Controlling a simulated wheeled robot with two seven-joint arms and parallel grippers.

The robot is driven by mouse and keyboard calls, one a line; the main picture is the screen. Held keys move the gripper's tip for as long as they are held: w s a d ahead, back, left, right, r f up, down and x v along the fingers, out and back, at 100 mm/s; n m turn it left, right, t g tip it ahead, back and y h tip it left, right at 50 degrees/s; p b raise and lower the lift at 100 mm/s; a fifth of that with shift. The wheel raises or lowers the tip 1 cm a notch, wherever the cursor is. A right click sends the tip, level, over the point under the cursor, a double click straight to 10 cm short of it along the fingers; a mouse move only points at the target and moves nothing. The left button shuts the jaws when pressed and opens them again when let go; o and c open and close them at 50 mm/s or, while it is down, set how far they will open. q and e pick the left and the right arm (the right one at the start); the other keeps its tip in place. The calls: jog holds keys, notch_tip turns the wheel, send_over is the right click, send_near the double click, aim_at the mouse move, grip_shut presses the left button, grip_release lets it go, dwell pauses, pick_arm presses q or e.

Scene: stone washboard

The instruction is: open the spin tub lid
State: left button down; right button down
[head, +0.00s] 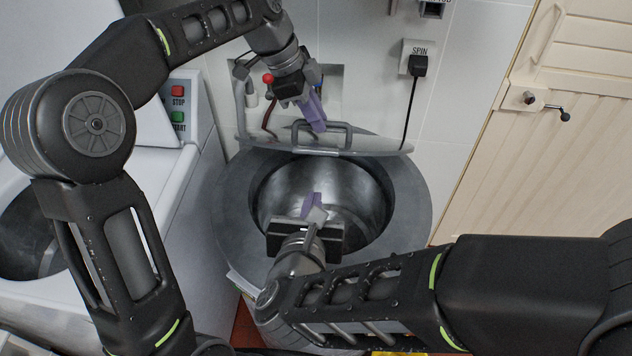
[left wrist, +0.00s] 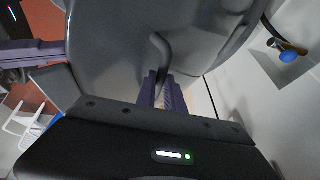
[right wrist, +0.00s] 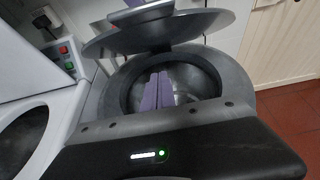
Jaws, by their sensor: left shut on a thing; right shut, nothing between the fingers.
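The spin tub (head: 408,200) is a grey round tub with a shiny metal bowl inside. Its lid (head: 375,145) is raised and tilted back at the rear of the tub, and its edge also shows in the right wrist view (right wrist: 120,42). A bar handle (head: 340,128) stands on the lid. My left gripper (head: 318,122) is shut on the handle, which shows between its purple fingers in the left wrist view (left wrist: 162,55). My right gripper (head: 311,204) is shut and empty above the tub's opening; its fingers show together in the right wrist view (right wrist: 156,92).
A white machine with red (head: 177,91) and green buttons stands at the left. A spin plug (head: 418,66) with a black cord is on the wall behind. A cream door (head: 560,120) is at the right. Red floor shows beside the tub in the right wrist view (right wrist: 293,110).

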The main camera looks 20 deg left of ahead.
pick_arm(q)
jog(key=shift+w+a+f, duration=0.1)
jog(key=shift+a+f, duration=0.15)
pick_arm(e)
jog(key=w+a, duration=0.2)
jog(key=w, duration=0.9)
jog(key=shift+f, duration=0.25)
